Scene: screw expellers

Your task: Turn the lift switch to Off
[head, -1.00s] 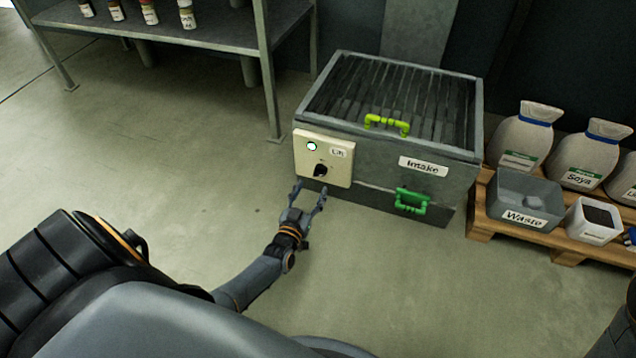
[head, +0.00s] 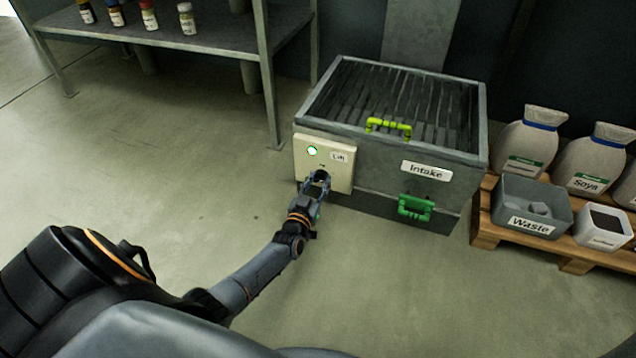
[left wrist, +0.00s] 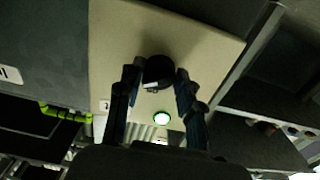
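The lift switch is a black knob (left wrist: 158,70) on a cream panel (head: 342,177) at the left of the grey intake box's front. A lamp (head: 312,151) above the knob glows with a green rim; it also shows in the left wrist view (left wrist: 162,118). The fingers partly hide the knob in the head view. My right gripper is out of view.
The intake box (head: 376,190) has a yellow-green handle (head: 388,128) on top and a green handle (head: 415,208) in front. A pallet (head: 487,226) with sacks and a waste bin (head: 530,208) stands right. A metal shelf (head: 190,42) stands behind left. Floor in front is clear.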

